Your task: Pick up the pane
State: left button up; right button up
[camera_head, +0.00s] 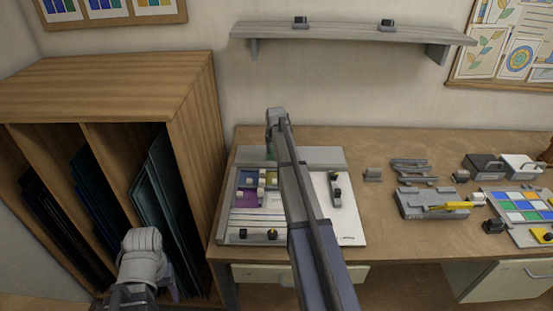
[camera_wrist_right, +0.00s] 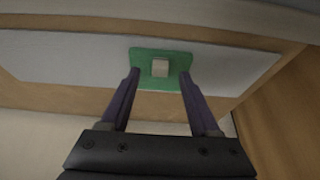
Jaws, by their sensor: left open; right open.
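A small green glass pane (camera_wrist_right: 175,60) with a pale square knob at its middle lies flat on a white surface in the right wrist view. My right arm hides part of the board in the head view. My left gripper (camera_head: 172,285) is low at the left, in front of the rack, with nothing seen in it.
The white work board (camera_head: 350,232) holds purple and other coloured panes and small dark-knobbed pieces. A wooden rack (camera_head: 195,140) of glass sheets stands left of the table. Grey tools, a yellow-handled piece (camera_head: 452,206) and a tile palette (camera_head: 520,205) lie at right.

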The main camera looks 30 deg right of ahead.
jog(key=shift+b+x, duration=0.65)
jog(key=shift+x, duration=0.5)
grip_shut()
